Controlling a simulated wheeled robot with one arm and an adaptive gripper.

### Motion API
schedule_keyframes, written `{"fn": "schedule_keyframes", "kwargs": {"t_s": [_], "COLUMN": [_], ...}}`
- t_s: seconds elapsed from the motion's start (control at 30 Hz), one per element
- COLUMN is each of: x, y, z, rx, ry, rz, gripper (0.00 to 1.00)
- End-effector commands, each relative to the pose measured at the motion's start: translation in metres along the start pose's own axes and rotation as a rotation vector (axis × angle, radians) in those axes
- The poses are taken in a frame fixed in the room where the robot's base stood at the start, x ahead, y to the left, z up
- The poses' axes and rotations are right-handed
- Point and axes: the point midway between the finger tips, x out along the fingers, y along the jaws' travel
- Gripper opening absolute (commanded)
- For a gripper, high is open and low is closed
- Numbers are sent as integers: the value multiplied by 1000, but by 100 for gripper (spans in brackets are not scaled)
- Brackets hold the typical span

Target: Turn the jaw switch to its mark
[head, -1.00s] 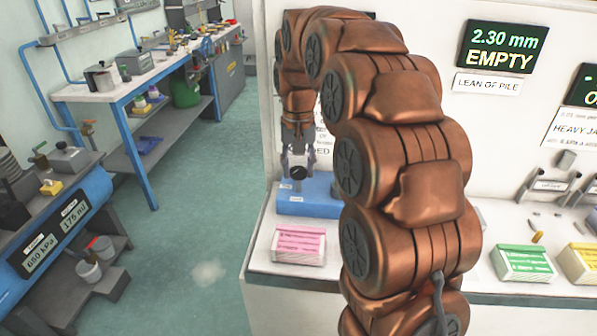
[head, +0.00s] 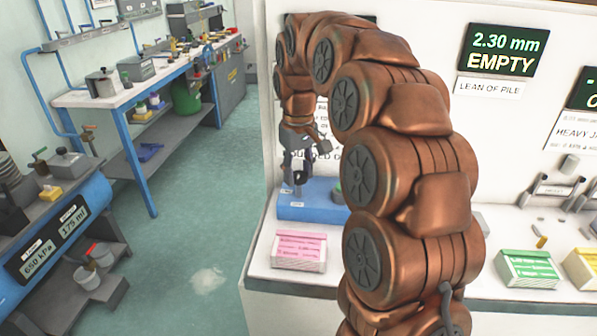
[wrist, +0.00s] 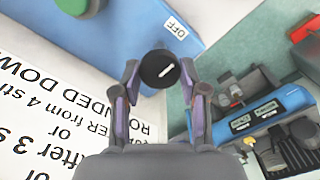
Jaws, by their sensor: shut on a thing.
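The jaw switch is a round black knob (wrist: 158,70) with a white line on its face, on the blue box (wrist: 130,32). In the wrist view the line slants up to the right, roughly towards the OFF label (wrist: 175,28). My gripper (wrist: 162,82) has one finger on each side of the knob and is shut on it. In the head view my gripper (head: 300,172) reaches down over the blue box (head: 318,210), with the dark knob between its fingers. I cannot make out the line there.
A green button (wrist: 72,5) sits on the same box. A pink-and-white box (head: 299,250) stands in front on the white counter (head: 400,287). A printed sheet (wrist: 60,125) is beside the blue box. Open floor (head: 215,230) lies left of the counter.

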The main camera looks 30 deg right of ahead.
Motion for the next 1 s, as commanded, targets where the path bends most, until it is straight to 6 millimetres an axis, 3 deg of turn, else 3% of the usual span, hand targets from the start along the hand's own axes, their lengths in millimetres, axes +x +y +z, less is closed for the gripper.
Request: {"fn": "schedule_keyframes", "kwargs": {"t_s": [0.37,0.4,0.6,1.0], "x": [-2,-2,-1,-4], "y": [0,0,0,0], "z": [-1,-1,-1,-1], "rx": [-4,-4,-3,-3], "ry": [5,6,3,2], "rz": [0,0,0,1], "gripper": [8,46,67,68]}}
